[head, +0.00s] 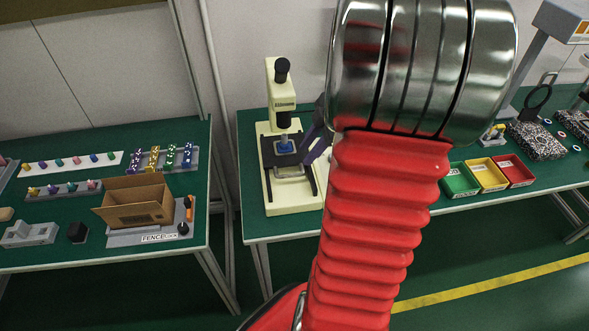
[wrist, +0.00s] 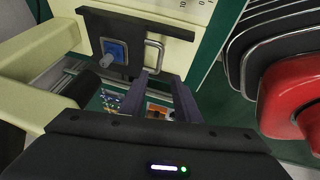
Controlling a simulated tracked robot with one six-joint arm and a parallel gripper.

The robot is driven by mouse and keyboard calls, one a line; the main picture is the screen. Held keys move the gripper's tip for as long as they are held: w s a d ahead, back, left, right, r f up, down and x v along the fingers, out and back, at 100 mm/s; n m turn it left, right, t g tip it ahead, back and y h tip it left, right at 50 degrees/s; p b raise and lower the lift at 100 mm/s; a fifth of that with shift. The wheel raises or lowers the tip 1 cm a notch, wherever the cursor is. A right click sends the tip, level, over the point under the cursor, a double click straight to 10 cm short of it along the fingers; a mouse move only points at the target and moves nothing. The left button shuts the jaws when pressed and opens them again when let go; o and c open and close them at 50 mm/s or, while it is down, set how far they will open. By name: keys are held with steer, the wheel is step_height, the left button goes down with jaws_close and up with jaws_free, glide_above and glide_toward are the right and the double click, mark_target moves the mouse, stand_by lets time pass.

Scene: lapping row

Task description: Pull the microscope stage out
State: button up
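The cream microscope (head: 283,95) stands on the middle bench. Its black stage (head: 268,152) carries a small blue block (head: 286,146), and a metal loop handle (head: 289,176) is at the stage's front. In the wrist view the stage (wrist: 100,24), the blue block (wrist: 113,51) and the handle (wrist: 161,54) show near the top. My gripper (wrist: 160,76) has its two dark purple fingers apart, with nothing seen between them. The fingertips are close to the handle's lower end; I cannot tell if they touch. In the head view my gripper (head: 311,143) is right of the stage, partly hidden by my arm.
A left bench holds a cardboard box (head: 136,203) and racks of coloured pieces. Green (head: 459,181), yellow (head: 487,175) and red (head: 514,170) bins stand right of my arm. The green bench top in front of the microscope's left side is clear.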

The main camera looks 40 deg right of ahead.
mark_target(290, 175)
steer(key=x, duration=1)
steer(key=shift+w+f, duration=0.1)
steer(key=shift+f, duration=0.2)
jaws_close()
